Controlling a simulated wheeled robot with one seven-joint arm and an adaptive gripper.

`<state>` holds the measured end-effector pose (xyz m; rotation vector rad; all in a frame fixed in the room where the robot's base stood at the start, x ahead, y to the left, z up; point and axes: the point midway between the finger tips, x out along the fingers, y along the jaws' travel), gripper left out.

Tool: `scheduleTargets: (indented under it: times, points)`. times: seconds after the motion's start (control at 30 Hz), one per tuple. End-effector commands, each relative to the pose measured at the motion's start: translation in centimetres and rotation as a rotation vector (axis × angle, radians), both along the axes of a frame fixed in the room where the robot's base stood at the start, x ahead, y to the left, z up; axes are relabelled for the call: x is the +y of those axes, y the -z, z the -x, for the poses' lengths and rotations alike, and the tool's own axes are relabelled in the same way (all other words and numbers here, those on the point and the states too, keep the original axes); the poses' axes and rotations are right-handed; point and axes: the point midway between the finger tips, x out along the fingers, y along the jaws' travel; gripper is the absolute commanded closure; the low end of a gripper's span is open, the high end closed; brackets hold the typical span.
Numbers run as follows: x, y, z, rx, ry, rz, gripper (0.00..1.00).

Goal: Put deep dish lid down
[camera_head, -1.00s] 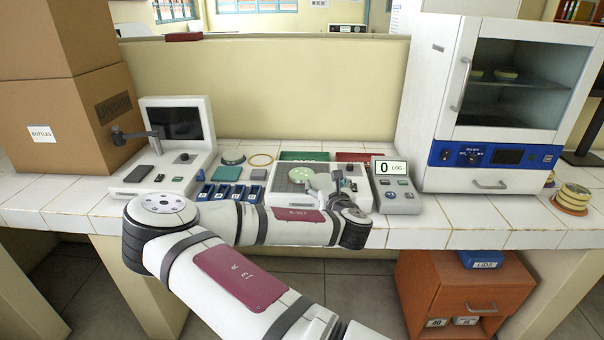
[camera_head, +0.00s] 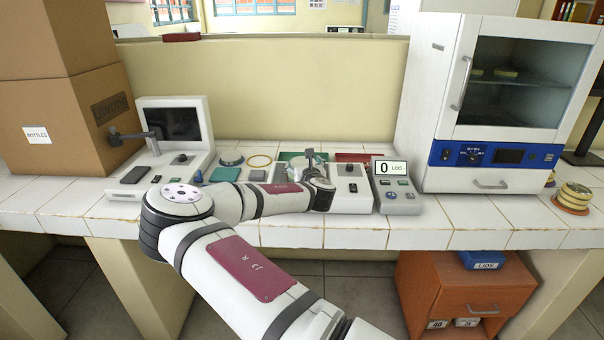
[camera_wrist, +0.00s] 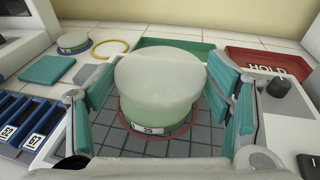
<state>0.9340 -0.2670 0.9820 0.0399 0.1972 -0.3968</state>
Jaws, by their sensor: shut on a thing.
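In the wrist view, a round, pale green lid (camera_wrist: 158,78) lies between the teal pads of my gripper (camera_wrist: 160,92), which is shut on it. Below it shows a round green-white dish (camera_wrist: 150,133) with a small number label, inside a red ring on a dark grid plate (camera_wrist: 200,138). The lid overlaps the dish from this angle; I cannot tell whether they touch. In the head view, my gripper (camera_head: 309,160) is over the back of the bench device, and my arm hides much of the device.
A green tray (camera_wrist: 203,48) and a red HOLD tray (camera_wrist: 262,63) lie behind. To the left are another round dish (camera_wrist: 74,43), a yellow ring (camera_wrist: 112,47), a teal pad (camera_wrist: 47,69) and blue numbered slots (camera_wrist: 22,122). The counter display (camera_head: 390,168) reads 0.

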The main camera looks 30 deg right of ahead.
Motion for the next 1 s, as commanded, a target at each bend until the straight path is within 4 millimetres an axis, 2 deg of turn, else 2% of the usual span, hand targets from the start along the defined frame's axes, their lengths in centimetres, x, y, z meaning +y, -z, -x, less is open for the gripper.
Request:
scheduleTargets:
  times: [0.1, 0.2, 0.3, 0.43, 0.47, 1.0]
  points:
    - [-0.1, 0.3, -1.5, 0.000, -0.003, -0.001, 0.53]
    - [-0.1, 2.2, -1.1, 0.004, 0.000, 0.000, 0.53]
    - [-0.1, 3.2, -1.1, 0.003, 0.000, 0.000, 0.53]
    - [-0.1, 3.5, -1.1, 0.004, 0.000, -0.003, 0.53]
    - [-0.1, 3.5, -1.1, 0.003, 0.000, -0.002, 0.56]
    - [-0.1, 4.9, -1.1, 0.008, 0.001, -0.001, 0.56]
